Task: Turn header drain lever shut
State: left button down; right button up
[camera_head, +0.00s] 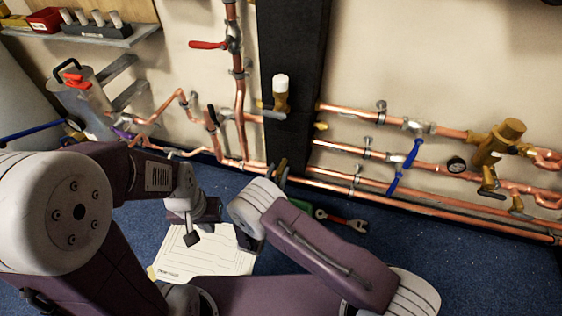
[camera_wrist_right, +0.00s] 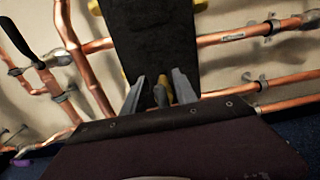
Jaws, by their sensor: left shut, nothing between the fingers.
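My right gripper (camera_wrist_right: 161,95) is in front of the foot of the black post (camera_wrist_right: 150,45). Its two grey fingers are apart, with a small grey and brass piece (camera_wrist_right: 166,92) between them; I cannot tell whether they touch it. In the head view a small brass-coloured piece (camera_head: 281,170) stands at the post's foot near my right wrist, which hides much of this spot. I cannot tell for sure which lever is the header drain lever. My left gripper (camera_head: 192,238) is shut and empty, pointing down over the white sheet.
Copper pipes (camera_head: 350,177) run along the wall. A red lever (camera_head: 208,45), a black lever (camera_head: 212,115) and blue levers (camera_head: 412,153) sit on them. A wrench (camera_head: 340,219) and a white sheet (camera_head: 205,262) lie on the blue floor. A metal canister (camera_head: 88,105) stands left.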

jog(key=shift+w+d, duration=0.2)
jog(key=shift+w, duration=0.4)
grip_shut()
pick_arm(q)
jog(key=shift+w, duration=0.45)
jog(key=shift+r, duration=0.2)
pick_arm(e)
jog(key=shift+s+r+m, duration=0.1)
jog(key=shift+m, duration=0.2)
jog(key=m+p, duration=0.1)
jog(key=m, duration=0.1)
jog(key=shift+s+d+m+p, duration=0.1)
jog(key=shift+d+m+p, duration=0.3)
pick_arm(q)
notch_tip(320, 180, up, 6)
jog(key=p, duration=0.4)
jog(key=shift+p, duration=0.3)
pick_arm(e)
jog(key=shift+s+d+f+m, duration=0.1)
jog(key=shift+d+f+m, duration=0.3)
jog(key=shift+m, duration=2.1)
jog(key=shift+s+d+f+m, duration=0.15)
jog(key=shift+f+m, duration=0.4)
jog(key=shift+m, duration=1.95)
jog(key=shift+s+d+f+m, duration=0.1)
jog(key=shift+d+f+m, duration=0.3)
jog(key=shift+m, duration=2.1)
jog(key=shift+a+f, duration=0.1)
jog(key=shift+f, duration=0.05)
